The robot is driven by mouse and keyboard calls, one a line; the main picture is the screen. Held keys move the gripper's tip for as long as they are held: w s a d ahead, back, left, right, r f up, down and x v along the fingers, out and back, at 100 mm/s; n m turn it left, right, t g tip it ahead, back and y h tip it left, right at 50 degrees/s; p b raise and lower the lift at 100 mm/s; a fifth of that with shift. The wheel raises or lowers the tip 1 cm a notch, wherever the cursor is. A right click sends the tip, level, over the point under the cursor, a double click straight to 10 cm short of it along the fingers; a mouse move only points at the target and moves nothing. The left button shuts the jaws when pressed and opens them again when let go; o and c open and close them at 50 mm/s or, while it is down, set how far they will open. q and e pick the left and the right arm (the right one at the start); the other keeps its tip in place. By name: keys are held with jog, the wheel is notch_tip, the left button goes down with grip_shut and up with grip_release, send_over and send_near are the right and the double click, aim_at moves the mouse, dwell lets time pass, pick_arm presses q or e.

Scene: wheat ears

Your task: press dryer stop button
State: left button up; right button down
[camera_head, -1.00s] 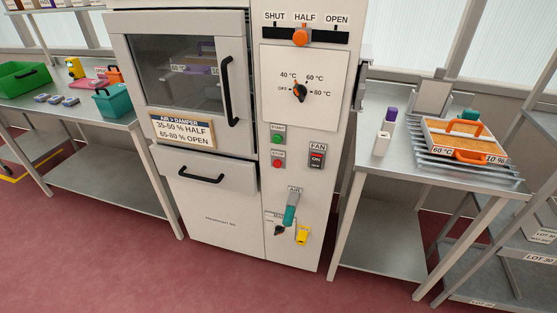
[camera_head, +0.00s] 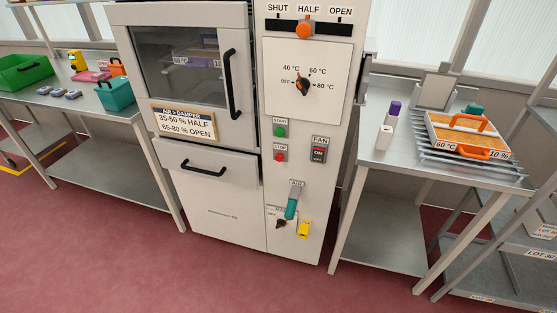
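The dryer (camera_head: 225,235) is a tall white cabinet in the middle of the head view. Its red stop button (camera_head: 280,156) sits on the front panel under a STOP label. The green start button (camera_head: 280,131) is just above it. The FAN switch (camera_head: 318,152) is to the right, showing ON. The orange damper slider (camera_head: 304,30) stands at HALF. A teal AIR lever (camera_head: 291,208) and a yellow tag or lock (camera_head: 304,229) are lower down. Neither of my grippers shows.
The left table (camera_head: 110,135) holds a green bin (camera_head: 25,72), a teal basket (camera_head: 115,94) and small items. The right table (camera_head: 385,158) carries a tray of grain (camera_head: 470,135) on a rack. Red floor (camera_head: 300,290) is clear in front of the dryer.

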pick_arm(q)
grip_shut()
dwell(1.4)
